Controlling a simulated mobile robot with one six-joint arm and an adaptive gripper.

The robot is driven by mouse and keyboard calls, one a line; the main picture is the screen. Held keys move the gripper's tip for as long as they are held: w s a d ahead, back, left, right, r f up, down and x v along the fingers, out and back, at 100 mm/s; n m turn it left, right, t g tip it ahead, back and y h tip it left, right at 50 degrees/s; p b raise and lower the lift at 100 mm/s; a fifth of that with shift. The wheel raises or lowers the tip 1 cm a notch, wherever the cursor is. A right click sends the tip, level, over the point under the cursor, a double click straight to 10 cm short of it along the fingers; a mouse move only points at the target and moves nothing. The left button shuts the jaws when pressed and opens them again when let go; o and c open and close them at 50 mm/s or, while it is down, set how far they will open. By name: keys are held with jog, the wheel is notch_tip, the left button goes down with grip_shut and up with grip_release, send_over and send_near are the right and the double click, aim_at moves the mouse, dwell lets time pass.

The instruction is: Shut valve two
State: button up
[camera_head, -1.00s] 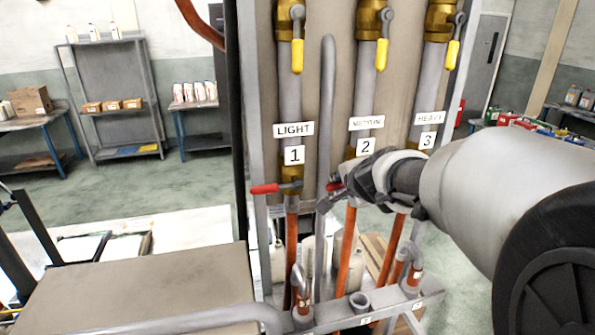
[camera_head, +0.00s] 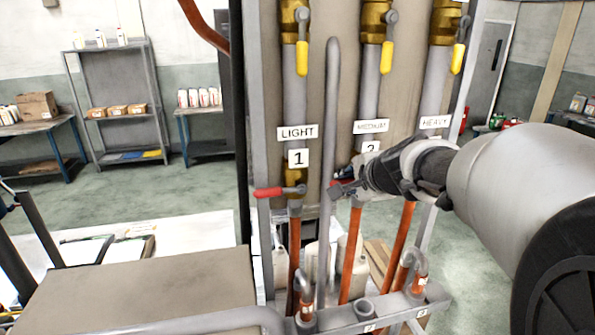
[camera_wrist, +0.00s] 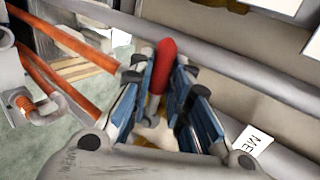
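Valve two sits below the label "2" (camera_head: 370,148) on the middle pipe; my gripper hides most of it in the head view. Its red lever handle (camera_wrist: 166,62) shows in the wrist view, lying between the two blue-padded fingers. My gripper (camera_wrist: 160,75) is open around this handle, with a narrow gap visible beside it. In the head view my gripper (camera_head: 342,190) reaches in from the right at the valve's height, its fingertips near the grey vertical pipe. Whether a finger touches the handle is unclear.
A grey vertical pipe (camera_head: 331,120) stands between the first two lines. Yellow-handled valves (camera_head: 387,55) are above. Orange hoses (camera_head: 350,255) run below, with a grey rail (camera_head: 395,310) in front.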

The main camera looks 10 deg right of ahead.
jog(key=o, duration=0.4)
jog(key=shift+r, duration=0.1)
jog(key=v, duration=0.7)
jog(key=shift+s+r, duration=0.1)
jog(key=shift+s, duration=0.15)
